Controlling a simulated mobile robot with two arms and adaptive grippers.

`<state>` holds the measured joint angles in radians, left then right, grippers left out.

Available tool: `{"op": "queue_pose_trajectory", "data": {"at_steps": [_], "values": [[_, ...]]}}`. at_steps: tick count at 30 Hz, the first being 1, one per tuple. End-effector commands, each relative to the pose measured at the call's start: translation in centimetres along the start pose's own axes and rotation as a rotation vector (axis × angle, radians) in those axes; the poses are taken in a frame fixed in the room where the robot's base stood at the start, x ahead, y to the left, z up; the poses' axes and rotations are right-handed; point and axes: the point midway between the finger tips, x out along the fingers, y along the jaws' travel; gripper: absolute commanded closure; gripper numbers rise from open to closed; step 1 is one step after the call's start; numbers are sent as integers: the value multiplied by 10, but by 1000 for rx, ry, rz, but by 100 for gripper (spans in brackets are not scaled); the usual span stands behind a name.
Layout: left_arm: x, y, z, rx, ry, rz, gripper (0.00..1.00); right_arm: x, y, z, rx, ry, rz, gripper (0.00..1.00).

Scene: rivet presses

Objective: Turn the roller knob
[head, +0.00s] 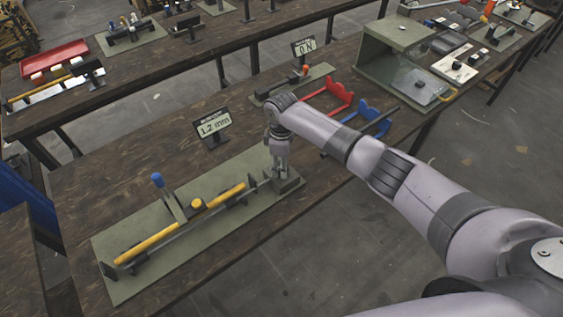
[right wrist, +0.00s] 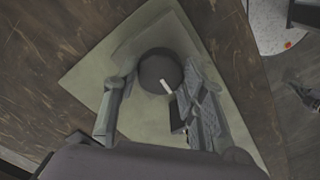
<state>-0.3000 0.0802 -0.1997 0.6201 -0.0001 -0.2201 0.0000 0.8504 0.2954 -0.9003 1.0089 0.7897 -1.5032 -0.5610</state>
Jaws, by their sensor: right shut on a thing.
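The roller knob (right wrist: 160,70) is a round dark grey disc with a short white mark at its edge in the right wrist view. It sits on a grey-green block on a green base plate (head: 130,283). My right gripper (head: 281,172) points down at the right end of this plate. In the right wrist view the right gripper (right wrist: 151,88) has one finger on each side of the knob and is shut on it. In the head view the fingers hide the knob. My left gripper is not in view.
The plate also carries yellow bars (head: 148,243) and a blue-tipped lever (head: 158,181). A display reading 1.2 mm (head: 212,128) stands behind. Red (head: 338,94) and blue (head: 372,121) holders and a green box (head: 398,50) stand to the right.

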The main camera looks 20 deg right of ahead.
Motion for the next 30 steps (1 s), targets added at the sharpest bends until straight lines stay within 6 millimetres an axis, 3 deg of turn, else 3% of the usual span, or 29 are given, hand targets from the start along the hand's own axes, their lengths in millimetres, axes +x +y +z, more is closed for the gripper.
{"op": "queue_pose_trajectory", "data": {"at_steps": [8, 9, 17, 26, 30], "values": [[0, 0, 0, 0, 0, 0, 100, -1, 1, 0, -1, 1, 2, 89], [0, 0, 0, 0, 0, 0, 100, -1, 1, 0, -1, 1, 2, 59], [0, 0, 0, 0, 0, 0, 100, 0, 0, 0, -1, 1, 1, 42], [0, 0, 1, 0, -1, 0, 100, -1, 0, 0, -1, 1, 1, 41], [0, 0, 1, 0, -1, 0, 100, -12, 1, -1, -2, 3, 2, 41]]}}
